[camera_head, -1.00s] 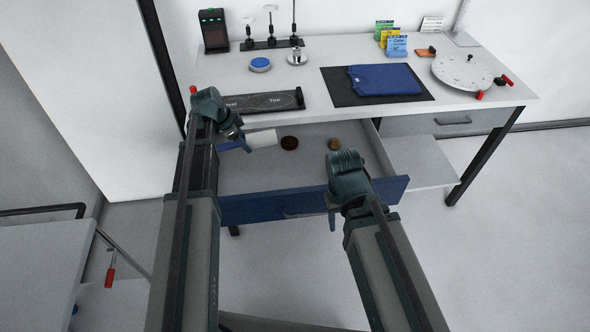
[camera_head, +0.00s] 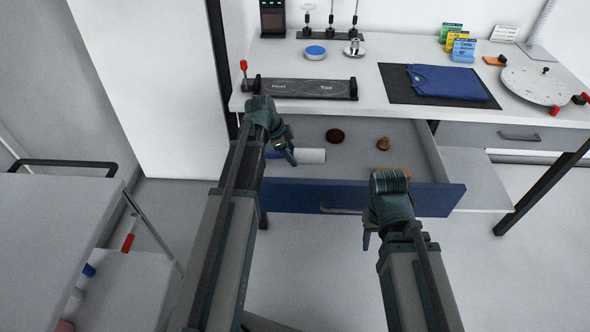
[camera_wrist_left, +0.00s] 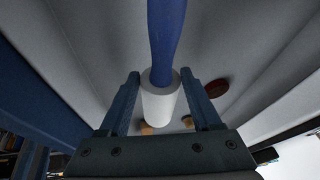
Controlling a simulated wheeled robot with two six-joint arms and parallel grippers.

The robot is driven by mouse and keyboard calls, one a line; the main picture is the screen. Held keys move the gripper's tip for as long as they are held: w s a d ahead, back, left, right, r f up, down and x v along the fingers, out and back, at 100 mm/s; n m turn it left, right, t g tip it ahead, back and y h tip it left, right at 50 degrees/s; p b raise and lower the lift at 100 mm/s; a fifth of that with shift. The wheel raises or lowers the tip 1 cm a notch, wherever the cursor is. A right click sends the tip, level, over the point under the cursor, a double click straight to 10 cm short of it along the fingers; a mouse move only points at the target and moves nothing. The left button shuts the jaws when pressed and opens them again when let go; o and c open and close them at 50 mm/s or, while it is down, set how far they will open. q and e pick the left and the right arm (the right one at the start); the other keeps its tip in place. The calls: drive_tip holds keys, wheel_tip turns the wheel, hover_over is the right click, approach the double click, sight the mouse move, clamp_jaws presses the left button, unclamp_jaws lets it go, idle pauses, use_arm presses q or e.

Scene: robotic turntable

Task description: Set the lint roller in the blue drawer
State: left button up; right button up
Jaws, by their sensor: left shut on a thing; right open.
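The lint roller has a white roll (camera_head: 312,155) and a blue handle, which shows clearly in the left wrist view (camera_wrist_left: 166,35). My left gripper (camera_head: 288,152) is shut on it, with its fingers on both sides in the left wrist view (camera_wrist_left: 162,95). The roller is over the left part of the open blue drawer (camera_head: 440,200); I cannot tell whether it touches the drawer floor. My right gripper (camera_head: 368,238) is open, in front of the drawer front, its fingertips partly hidden by its own arm.
The drawer holds a dark brown round thing (camera_head: 335,135) and a small tan thing (camera_head: 383,143); an orange-brown thing (camera_head: 398,172) is partly hidden behind my right wrist. The tabletop (camera_head: 370,105) above carries a black panel (camera_head: 300,88) and a folded blue cloth (camera_head: 447,82). A cart (camera_head: 60,230) stands left.

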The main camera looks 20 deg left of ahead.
use_arm(q)
drive_tip(key=shift+f+b, duration=2.1)
drive_tip(key=shift+f, duration=0.55)
drive_tip(key=shift+f, duration=0.2)
drive_tip(key=o, duration=1.2)
drive_tip(key=shift+r, duration=0.1)
drive_tip(key=shift+r, duration=0.1)
drive_tip(key=p+v, duration=1.1)
drive_tip(key=v, duration=0.1)
